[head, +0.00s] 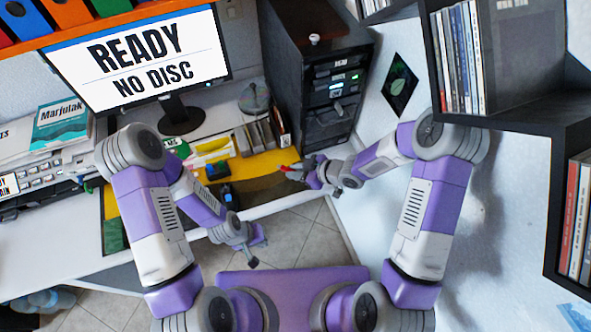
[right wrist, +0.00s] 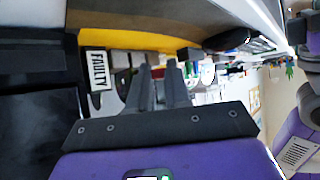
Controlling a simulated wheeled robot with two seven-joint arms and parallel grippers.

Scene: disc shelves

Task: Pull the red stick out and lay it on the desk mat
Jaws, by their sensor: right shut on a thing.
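The red stick (head: 291,168) shows as a small red piece at the tips of my right gripper (head: 297,172), in front of the black computer tower (head: 288,60). My right gripper is shut on it, above the right end of the yellow and dark desk mat (head: 262,165). My left gripper (head: 259,249) is open and empty, over the floor in front of the desk.
A monitor (head: 140,62) reads "READY NO DISC". Several cases stand at the mat's back; a label reads "FAULTY" (right wrist: 98,70). A small dark and blue object (head: 218,170) is on the mat's left. A black disc shelf (head: 535,112) hangs at the right.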

